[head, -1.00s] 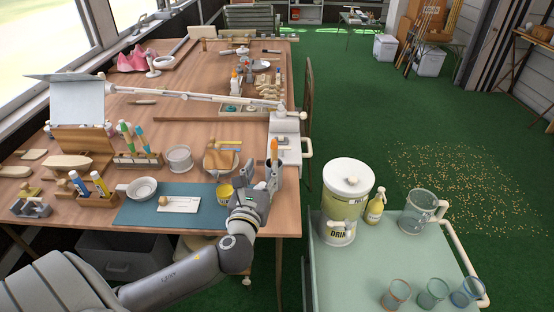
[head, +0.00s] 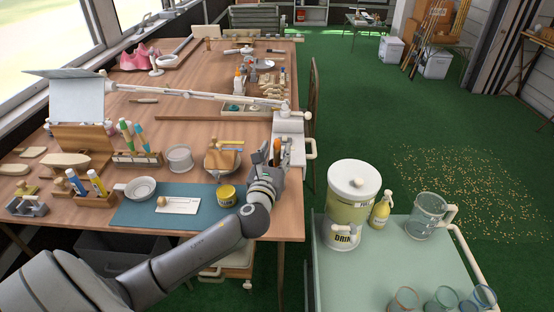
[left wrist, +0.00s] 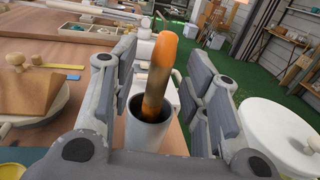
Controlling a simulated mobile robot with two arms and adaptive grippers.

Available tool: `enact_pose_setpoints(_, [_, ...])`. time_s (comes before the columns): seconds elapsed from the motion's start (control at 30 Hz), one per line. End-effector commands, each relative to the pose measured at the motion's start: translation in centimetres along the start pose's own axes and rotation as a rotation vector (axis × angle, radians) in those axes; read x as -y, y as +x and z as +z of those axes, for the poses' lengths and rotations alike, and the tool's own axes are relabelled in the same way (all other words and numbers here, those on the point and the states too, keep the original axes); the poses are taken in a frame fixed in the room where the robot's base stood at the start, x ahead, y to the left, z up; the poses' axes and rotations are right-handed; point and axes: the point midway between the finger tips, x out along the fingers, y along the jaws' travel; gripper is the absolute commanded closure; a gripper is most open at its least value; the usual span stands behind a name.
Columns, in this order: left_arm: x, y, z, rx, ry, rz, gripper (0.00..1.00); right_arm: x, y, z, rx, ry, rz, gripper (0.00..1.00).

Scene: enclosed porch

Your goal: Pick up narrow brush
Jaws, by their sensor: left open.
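An orange and brown brush-like stick (left wrist: 158,75) stands upright, slightly tilted, in a grey cup (left wrist: 150,130) in the left wrist view. Its orange end (head: 277,146) also shows in the head view, near the right edge of the workbench. I cannot tell whether it is the narrow brush. My left gripper (head: 270,160) is open at the cup. In the left wrist view its fingers stand on either side of the stick, with gaps on both sides. The cup is mostly hidden behind the gripper in the head view. My right gripper is not in view.
A green cart (head: 370,265) with a drink dispenser (head: 350,200) stands at the right.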

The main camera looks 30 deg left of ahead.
Motion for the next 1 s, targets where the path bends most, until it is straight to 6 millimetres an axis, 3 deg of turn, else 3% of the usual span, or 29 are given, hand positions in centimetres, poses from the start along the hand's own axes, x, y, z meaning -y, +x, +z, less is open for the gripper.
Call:
enact_pose_setpoints(0.2, [0.1,2.2,-0.1,-0.001,0.0,0.0,0.57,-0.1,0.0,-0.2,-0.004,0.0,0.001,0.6])
enact_pose_setpoints(0.47, [0.1,2.3,-0.1,-0.002,0.0,-0.001,0.58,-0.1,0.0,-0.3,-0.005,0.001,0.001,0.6])
enact_pose_setpoints(0.77, [0.1,2.2,-0.1,-0.002,0.001,-0.001,0.97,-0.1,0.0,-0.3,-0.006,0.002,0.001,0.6])
enact_pose_setpoints(1.0, [0.1,2.2,-0.1,-0.001,0.001,-0.001,1.0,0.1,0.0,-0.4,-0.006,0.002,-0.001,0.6])
